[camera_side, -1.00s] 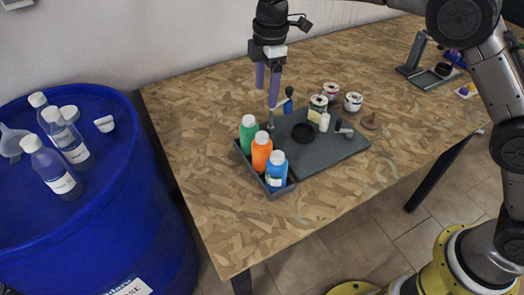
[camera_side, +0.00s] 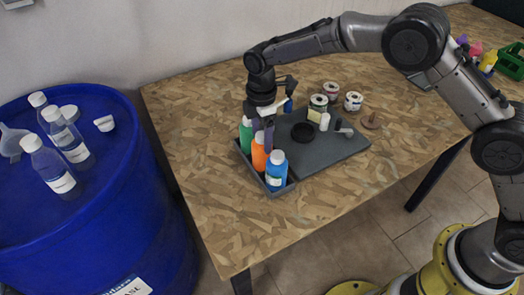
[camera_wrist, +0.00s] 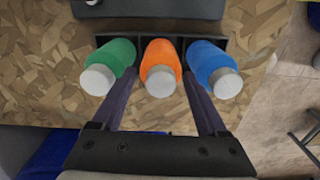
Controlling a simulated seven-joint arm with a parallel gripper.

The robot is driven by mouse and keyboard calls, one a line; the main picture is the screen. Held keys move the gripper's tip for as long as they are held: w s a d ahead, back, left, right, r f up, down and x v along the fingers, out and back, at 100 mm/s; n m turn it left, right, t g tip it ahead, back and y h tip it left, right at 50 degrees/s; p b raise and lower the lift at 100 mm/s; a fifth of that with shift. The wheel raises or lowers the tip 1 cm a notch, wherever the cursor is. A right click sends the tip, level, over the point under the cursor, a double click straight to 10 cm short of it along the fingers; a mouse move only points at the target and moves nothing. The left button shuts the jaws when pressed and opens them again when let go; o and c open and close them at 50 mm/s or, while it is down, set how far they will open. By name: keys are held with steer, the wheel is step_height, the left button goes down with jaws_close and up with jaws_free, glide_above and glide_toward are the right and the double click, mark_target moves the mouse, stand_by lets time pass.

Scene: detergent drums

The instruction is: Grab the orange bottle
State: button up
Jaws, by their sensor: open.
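The orange bottle (camera_side: 259,156) with a white cap stands upright in the dark tray's narrow side section, between the green bottle (camera_side: 246,138) and the blue bottle (camera_side: 277,173). My gripper (camera_side: 262,138) is lowered over the bottles in the side view and hides part of the orange one. In the wrist view the orange bottle (camera_wrist: 161,63) shows between the two open fingers of my gripper (camera_wrist: 160,105). The green bottle (camera_wrist: 113,62) lies by the left finger and the blue bottle (camera_wrist: 210,65) by the right finger. I cannot tell whether the fingers touch any bottle.
A blue drum (camera_side: 100,225) with clear bottles is at the left. The table's front is clear.

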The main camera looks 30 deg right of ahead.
mark_target(262, 145)
steer(key=shift+f, duration=1.75)
